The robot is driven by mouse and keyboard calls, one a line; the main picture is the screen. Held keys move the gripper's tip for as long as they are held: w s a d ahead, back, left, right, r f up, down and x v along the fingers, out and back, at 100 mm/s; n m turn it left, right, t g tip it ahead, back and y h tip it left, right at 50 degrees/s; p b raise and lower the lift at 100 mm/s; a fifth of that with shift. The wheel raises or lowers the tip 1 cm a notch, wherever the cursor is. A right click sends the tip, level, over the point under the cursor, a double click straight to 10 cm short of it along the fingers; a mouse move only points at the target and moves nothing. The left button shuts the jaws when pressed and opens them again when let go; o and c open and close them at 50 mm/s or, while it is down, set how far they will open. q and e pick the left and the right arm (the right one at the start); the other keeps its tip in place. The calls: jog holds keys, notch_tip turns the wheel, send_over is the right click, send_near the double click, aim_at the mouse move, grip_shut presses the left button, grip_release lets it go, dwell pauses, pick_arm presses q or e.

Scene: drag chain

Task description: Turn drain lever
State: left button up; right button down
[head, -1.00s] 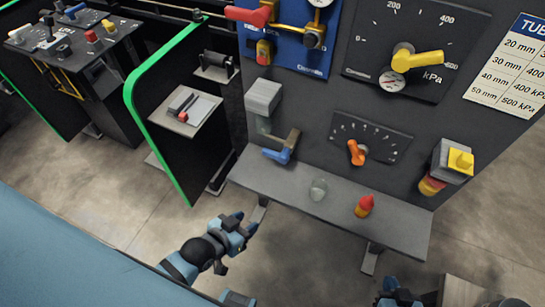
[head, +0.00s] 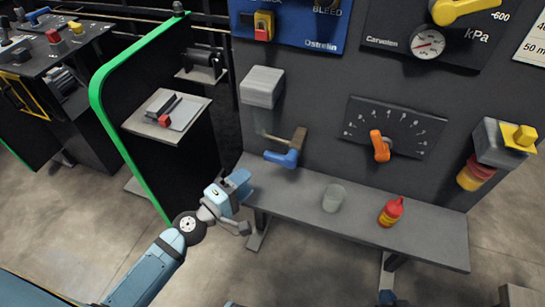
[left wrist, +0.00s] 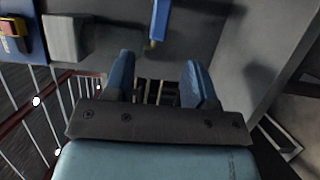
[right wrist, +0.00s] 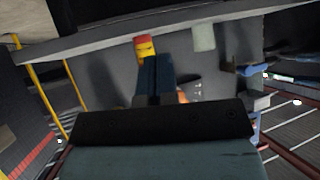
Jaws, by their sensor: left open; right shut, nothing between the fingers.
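A blue lever (head: 282,158) sits on a brass-brown valve fitting (head: 299,139) low on the grey panel, below a grey box. I see no readable label by it. The lever also shows at the top of the left wrist view (left wrist: 158,20), ahead of the fingers and apart from them. My left gripper (head: 246,203) is open and empty, below and left of the lever, near the shelf's left end. Its two blue fingers are spread in the left wrist view (left wrist: 157,70). My right gripper (right wrist: 155,60) is shut and empty; its arm barely shows at the head view's bottom edge.
An orange pointer knob (head: 380,146) and a yellow-topped switch box (head: 503,142) are to the right. A green-edged partition (head: 97,95) stands left. Open floor lies in front.

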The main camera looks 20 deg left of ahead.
aim_at(271, 159)
pick_arm(q)
jog(key=p+x, duration=0.2)
jog(key=x, duration=0.9)
jog(key=shift+w+d, duration=0.15)
jog(key=shift+w, duration=0.1)
jog(key=shift+c, duration=0.5)
grip_shut()
